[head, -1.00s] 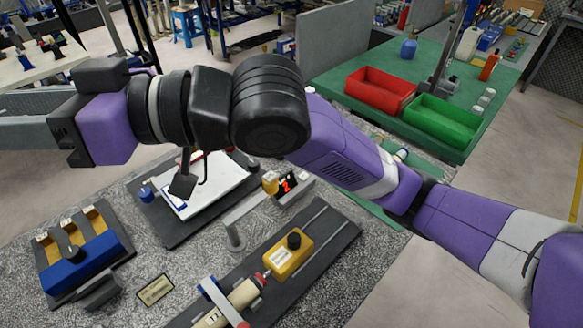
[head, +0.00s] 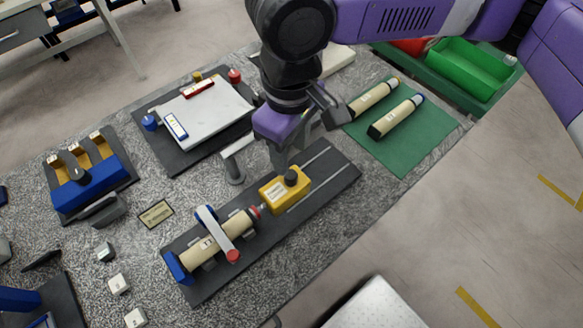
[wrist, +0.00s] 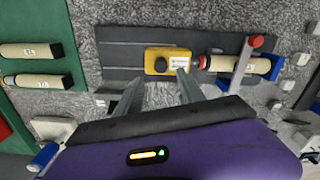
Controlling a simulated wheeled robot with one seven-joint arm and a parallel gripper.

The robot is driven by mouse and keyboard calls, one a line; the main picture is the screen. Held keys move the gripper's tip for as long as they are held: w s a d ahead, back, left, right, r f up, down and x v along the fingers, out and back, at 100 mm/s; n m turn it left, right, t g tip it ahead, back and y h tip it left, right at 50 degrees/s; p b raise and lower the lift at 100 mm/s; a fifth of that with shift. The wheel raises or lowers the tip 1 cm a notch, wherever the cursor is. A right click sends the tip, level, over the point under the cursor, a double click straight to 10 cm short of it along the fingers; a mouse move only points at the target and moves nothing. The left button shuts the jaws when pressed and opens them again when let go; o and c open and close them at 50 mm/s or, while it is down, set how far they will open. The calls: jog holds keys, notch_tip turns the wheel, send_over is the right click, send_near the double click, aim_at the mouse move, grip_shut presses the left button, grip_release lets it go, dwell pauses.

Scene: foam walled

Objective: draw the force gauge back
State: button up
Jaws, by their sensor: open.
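The force gauge (head: 277,196) is a yellow box with a black knob on top and a pale label. It sits on a dark base plate (head: 325,183) with two slide rails. Its probe points at the near end of a cream cylinder (head: 205,248) clamped under a strap; I cannot tell if they touch. My gripper (head: 283,160) hangs just behind the gauge, pointing down. In the wrist view the gauge (wrist: 160,68) lies just beyond the open fingertips (wrist: 156,80), with nothing between them.
Two cream cylinders (head: 374,97) lie on a green mat (head: 420,140) at the right. A white board (head: 205,112) on a dark plate is behind, with a grey post (head: 234,170) beside the gauge's plate. A blue clamp block (head: 88,185) stands at the left.

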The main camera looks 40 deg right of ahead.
aim_at(290, 174)
jog(key=shift+a+f, duration=0.1)
jog(key=shift+f, duration=3.75)
grip_shut()
